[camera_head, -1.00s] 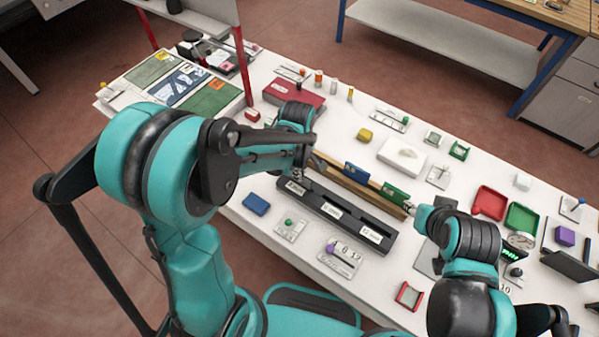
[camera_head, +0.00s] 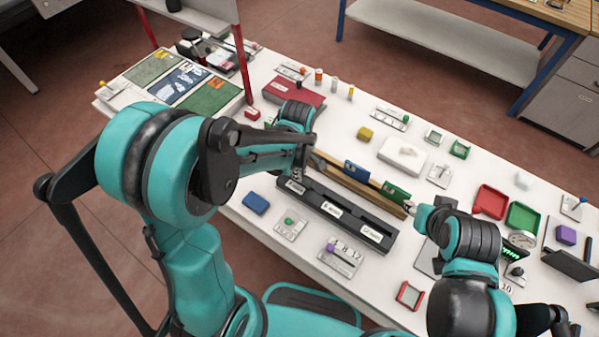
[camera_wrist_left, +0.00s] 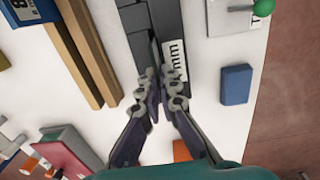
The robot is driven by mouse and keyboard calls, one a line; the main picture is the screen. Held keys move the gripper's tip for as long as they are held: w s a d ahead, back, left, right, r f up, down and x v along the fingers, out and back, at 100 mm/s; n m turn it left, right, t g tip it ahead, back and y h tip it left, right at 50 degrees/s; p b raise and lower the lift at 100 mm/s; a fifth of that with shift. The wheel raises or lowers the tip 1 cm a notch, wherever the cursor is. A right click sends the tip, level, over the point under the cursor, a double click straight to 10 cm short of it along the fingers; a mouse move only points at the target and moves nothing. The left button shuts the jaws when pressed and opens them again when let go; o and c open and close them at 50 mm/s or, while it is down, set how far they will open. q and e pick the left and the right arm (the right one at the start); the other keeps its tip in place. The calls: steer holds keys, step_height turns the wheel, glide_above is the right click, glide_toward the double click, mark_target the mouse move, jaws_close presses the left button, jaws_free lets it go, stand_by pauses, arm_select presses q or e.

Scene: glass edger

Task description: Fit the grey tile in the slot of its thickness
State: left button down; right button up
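The long dark slot block (camera_head: 330,213) with white labels lies near the table's front edge. It also fills the top middle of the left wrist view (camera_wrist_left: 170,20), where one label reads "mm". My left gripper (camera_head: 300,168) is low over the block's left end. In the left wrist view, its fingertips (camera_wrist_left: 163,90) are close together, with a narrow dark grey strip between or below them. I cannot tell whether that strip is the grey tile or part of the block. I cannot pick out the grey tile for certain. My right gripper (camera_head: 412,208) is near the rack's right end, fingers unclear.
A wooden rack (camera_head: 335,169) behind the block holds a blue tile (camera_head: 357,171) and a green tile (camera_head: 395,193). A blue block (camera_head: 256,204) lies left of the slot block. Small gauges and red and green trays (camera_head: 522,218) crowd the table's right side.

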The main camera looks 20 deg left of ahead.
arm_select(q)
steer(key=shift+f, duration=0.1)
steer(key=c, duration=1.6)
jaws_free()
steer(key=shift+c, duration=0.2)
step_height(320, 180, up, 12)
steer(key=shift+s, duration=0.15)
steer(key=s+a+f+m+t+b, duration=0.1)
steer(key=s+a+m+t+b, duration=0.1)
steer(key=s+m, duration=0.3)
steer(key=s+a+f+m+t+b, duration=0.2)
steer(key=s+m+t, duration=0.3)
steer(key=m, duration=0.4)
steer(key=shift+a+b, duration=0.35)
steer(key=shift+b, duration=0.1)
